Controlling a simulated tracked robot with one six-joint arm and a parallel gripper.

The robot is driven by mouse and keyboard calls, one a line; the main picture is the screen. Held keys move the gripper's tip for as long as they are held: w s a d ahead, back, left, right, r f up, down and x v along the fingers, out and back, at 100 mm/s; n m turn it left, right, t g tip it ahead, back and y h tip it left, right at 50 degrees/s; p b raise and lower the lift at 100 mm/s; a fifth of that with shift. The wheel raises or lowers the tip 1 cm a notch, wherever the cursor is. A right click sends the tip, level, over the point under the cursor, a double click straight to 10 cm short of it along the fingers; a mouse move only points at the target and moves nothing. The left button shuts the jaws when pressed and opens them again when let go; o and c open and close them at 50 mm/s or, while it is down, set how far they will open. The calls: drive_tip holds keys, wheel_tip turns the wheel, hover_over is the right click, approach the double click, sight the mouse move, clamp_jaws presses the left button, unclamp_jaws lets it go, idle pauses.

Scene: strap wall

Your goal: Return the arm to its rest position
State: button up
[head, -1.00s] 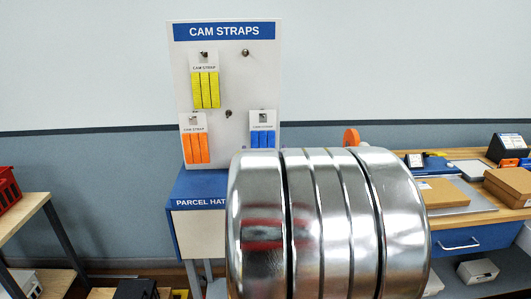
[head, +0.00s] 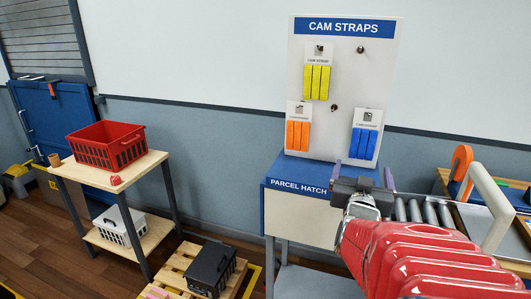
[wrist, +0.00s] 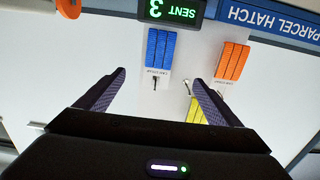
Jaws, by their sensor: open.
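My arm reaches in from the lower right of the head view, with my gripper (head: 362,178) in front of the parcel hatch, below the blue strap. In the wrist view, which is upside down, my gripper (wrist: 158,85) shows two dark fingers spread apart with nothing between them. The cam strap board (head: 350,55) stands upright behind it. A yellow strap (head: 316,82), an orange strap (head: 298,135) and a blue strap (head: 363,142) hang on it. All three also show in the wrist view, the blue one (wrist: 160,48) nearest the fingers.
The blue-topped parcel hatch (head: 296,188) stands below the board, with rollers (head: 430,213) to its right. A wooden table (head: 75,178) with a red basket (head: 107,146) stands at left. A black case (head: 212,268) sits on a pallet. A lit sign (wrist: 170,9) reads SENT 3.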

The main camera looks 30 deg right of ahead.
idle(0.5)
drive_tip(key=w+a+f+n+y, duration=0.2)
drive_tip(key=a+f+n+y, duration=0.15)
drive_tip(key=a, duration=0.65)
drive_tip(key=w+a+f+n+y, duration=0.25)
drive_tip(key=a+y, duration=0.25)
drive_tip(key=a, duration=0.6)
drive_tip(key=s+a+f+n+g+y, duration=0.1)
drive_tip(key=s+a+f+g+y, duration=0.1)
drive_tip(key=s+a, duration=0.5)
drive_tip(key=s+a+f+n+g+y, duration=0.1)
drive_tip(key=s+a+n+g+y, duration=0.1)
drive_tip(key=s+a+g, duration=0.2)
drive_tip(key=s+a, duration=0.3)
drive_tip(key=a, duration=0.3)
drive_tip(key=shift+f+n+y, duration=0.3)
drive_tip(key=shift+f+y, duration=0.05)
drive_tip(key=shift+f, duration=0.05)
drive_tip(key=shift+w+d, duration=0.1)
